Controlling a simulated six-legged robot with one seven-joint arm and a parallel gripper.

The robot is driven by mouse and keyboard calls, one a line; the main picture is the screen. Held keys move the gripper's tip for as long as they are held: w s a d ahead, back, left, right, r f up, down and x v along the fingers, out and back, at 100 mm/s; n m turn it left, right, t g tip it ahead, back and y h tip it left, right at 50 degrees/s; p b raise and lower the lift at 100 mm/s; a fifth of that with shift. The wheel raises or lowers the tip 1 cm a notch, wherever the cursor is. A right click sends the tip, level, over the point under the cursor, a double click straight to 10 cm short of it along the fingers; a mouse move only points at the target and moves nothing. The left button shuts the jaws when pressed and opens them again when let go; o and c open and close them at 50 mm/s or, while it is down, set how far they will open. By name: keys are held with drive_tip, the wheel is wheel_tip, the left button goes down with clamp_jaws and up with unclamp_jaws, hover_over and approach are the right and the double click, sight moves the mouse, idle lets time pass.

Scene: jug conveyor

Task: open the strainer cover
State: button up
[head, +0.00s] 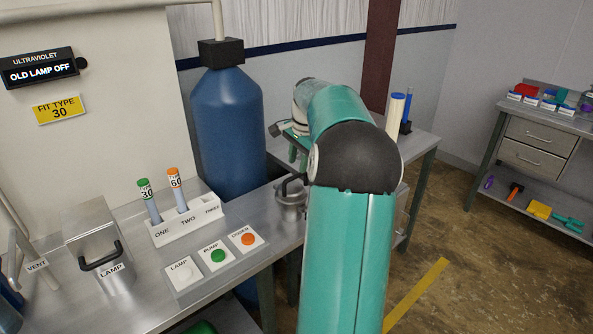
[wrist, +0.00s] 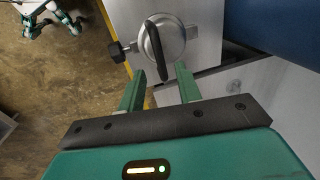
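The strainer (head: 291,203) is a round metal pot on the bench, partly hidden behind my arm in the head view. Its cover (wrist: 170,30) is a round metal lid with a black bar handle (wrist: 156,46), seen from above in the wrist view. A black knob (wrist: 116,51) sticks out at the strainer's left side there. My gripper (wrist: 160,88) is open, with its two green fingers apart and nothing between them that I can make out. The fingertips lie just below the lid in the wrist picture; contact is not visible. In the head view my gripper (head: 298,150) is mostly hidden.
A blue tank (head: 228,125) stands behind the bench. A white rack (head: 188,222) with two tubes, a button panel (head: 216,255) and the lamp housing (head: 98,240) are left of the strainer. A shelf unit (head: 540,135) stands far right; the floor before it is clear.

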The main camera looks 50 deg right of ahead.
sight(296, 175)
drive_tip(key=shift+w+f, duration=0.2)
drive_tip(key=shift+f, duration=0.8)
drive_tip(key=shift+w+f, duration=0.15)
drive_tip(key=shift+f, duration=0.8)
clamp_jaws()
